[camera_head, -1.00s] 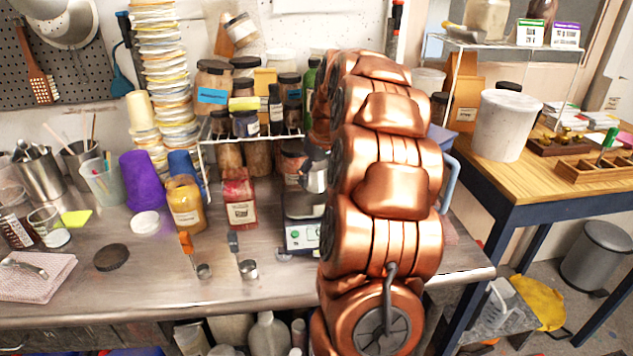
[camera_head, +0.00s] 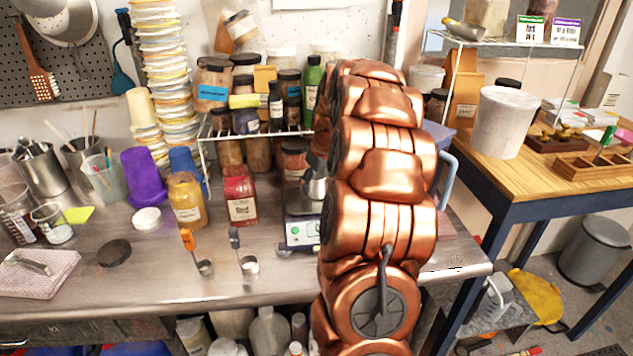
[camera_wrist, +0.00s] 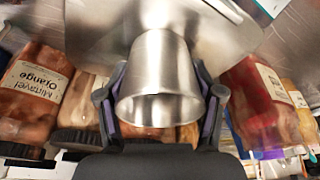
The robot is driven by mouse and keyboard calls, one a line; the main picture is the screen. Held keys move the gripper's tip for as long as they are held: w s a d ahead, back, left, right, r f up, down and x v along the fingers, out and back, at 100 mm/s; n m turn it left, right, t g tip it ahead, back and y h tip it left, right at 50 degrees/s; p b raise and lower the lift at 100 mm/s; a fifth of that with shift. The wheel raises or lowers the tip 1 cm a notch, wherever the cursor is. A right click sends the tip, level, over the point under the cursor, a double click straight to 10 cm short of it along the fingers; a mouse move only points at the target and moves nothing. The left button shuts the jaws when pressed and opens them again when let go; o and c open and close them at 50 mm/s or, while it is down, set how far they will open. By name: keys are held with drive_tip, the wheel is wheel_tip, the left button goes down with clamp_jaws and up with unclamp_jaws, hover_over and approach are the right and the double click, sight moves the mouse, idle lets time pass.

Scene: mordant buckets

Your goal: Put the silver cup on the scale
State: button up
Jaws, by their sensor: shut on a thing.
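The silver cup (camera_head: 315,188) is close over the plate of the scale (camera_head: 301,232), left of my copper arm. In the wrist view the shiny cup (camera_wrist: 160,65) sits between the two fingers of my gripper (camera_wrist: 160,98), which is shut on it. The cup's open rim faces the wrist camera. A broad silver plate (camera_wrist: 95,30), seemingly the scale's pan, lies beyond the cup's far end. I cannot tell whether the cup touches it. My arm hides the scale's right side and most of the gripper in the head view.
A red jar (camera_head: 240,196) and a yellow jar (camera_head: 186,199) stand left of the scale. A wire rack (camera_head: 207,165) with several jars is behind. Two small measuring scoops, one with an orange handle (camera_head: 188,240), lie in front. The bench front is mostly clear.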

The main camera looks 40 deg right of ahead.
sight(323, 186)
drive_tip(key=o, duration=1.3)
drive_tip(key=shift+c, duration=0.2)
drive_tip(key=b+v, duration=0.2)
drive_tip(key=v, duration=1)
drive_tip(key=shift+b, duration=0.35)
drive_tip(key=shift+a+r, duration=0.1)
